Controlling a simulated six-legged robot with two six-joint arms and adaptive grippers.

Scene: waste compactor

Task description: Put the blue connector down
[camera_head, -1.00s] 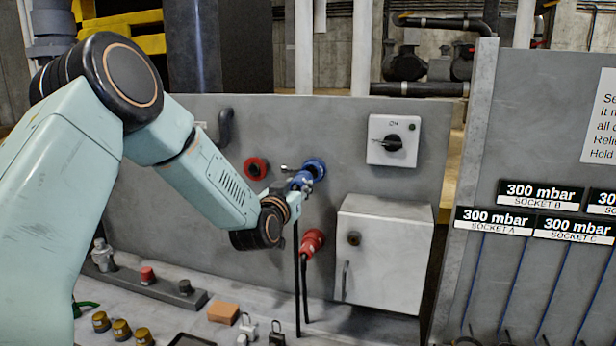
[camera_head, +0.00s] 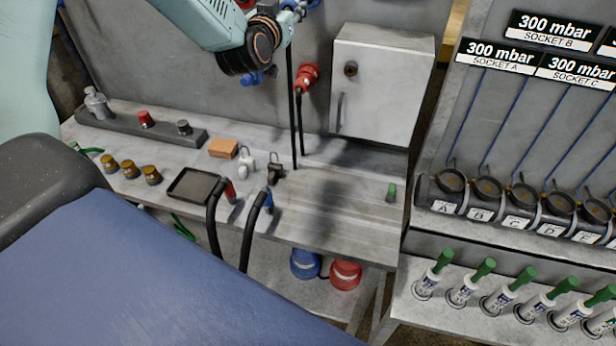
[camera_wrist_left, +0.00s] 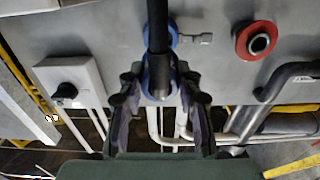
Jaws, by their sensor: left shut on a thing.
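My left gripper (camera_head: 288,18) is at the top edge of the head view, in front of the grey wall panel. It is shut on the blue connector (camera_head: 287,5), which is partly cut off there. In the left wrist view the connector (camera_wrist_left: 158,84) sits between the two fingers (camera_wrist_left: 160,108), with a black cable running from it. In the head view a black cable (camera_head: 291,95) hangs from the gripper toward the bench. A blue wall socket (camera_head: 314,3) is beside the connector; whether they touch is unclear. My right gripper is not in view.
The bench (camera_head: 340,215) has a clear area at its right. A dark tray (camera_head: 192,185), an orange block (camera_head: 223,148) and several small fittings occupy its left.

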